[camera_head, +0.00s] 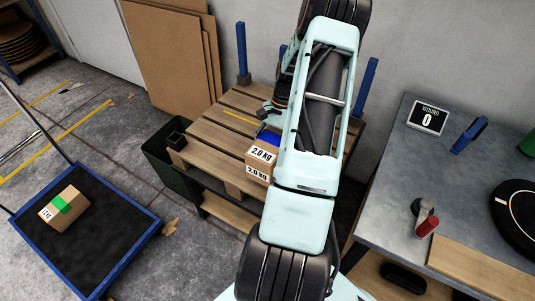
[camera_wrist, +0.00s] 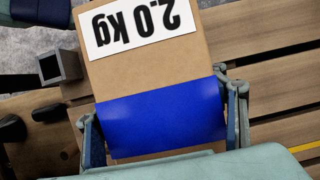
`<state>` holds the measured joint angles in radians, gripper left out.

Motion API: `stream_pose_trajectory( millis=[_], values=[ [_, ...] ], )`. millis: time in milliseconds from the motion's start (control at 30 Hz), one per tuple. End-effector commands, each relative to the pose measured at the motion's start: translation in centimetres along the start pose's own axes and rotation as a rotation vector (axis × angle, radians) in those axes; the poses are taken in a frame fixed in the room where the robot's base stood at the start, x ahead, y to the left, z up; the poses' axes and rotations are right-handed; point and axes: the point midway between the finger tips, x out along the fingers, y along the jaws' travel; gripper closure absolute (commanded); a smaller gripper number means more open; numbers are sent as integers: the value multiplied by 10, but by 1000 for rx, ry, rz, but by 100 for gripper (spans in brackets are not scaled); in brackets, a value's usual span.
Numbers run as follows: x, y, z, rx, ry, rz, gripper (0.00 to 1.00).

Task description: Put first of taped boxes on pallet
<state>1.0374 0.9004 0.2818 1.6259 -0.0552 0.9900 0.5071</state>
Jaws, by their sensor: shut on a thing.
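A cardboard box (camera_head: 260,166) with 2.0 kg labels and blue tape is at the front edge of the wooden pallet (camera_head: 205,131). In the wrist view the box (camera_wrist: 150,75) fills the middle, its label upside down. My gripper (camera_wrist: 163,120) has one finger on each side of the box, across the blue tape, and is shut on it. In the head view my arm hides part of the box and most of the gripper. I cannot tell whether the box rests on the slats or hangs just above them. A second box (camera_head: 50,215) with green tape lies on a blue-rimmed platform (camera_head: 124,262).
A dark green bin (camera_head: 160,160) is left of the pallet. A grey table (camera_head: 405,150) with a sign and tools is at right. The pallet's left slats are clear.

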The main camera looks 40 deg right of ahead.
Motion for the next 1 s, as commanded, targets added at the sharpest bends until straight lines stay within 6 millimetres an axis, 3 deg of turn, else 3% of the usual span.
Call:
stream_pose_trajectory(
  millis=[300,567,600,733,1000],
  values=[
    [27,1,-18,0,0,-1,92],
    [30,1,-20,-1,3,-2,92],
    [33,2,-20,0,0,0,31],
    [33,2,-20,0,0,0,16],
    [32,2,-19,1,0,0,16]
  ],
)
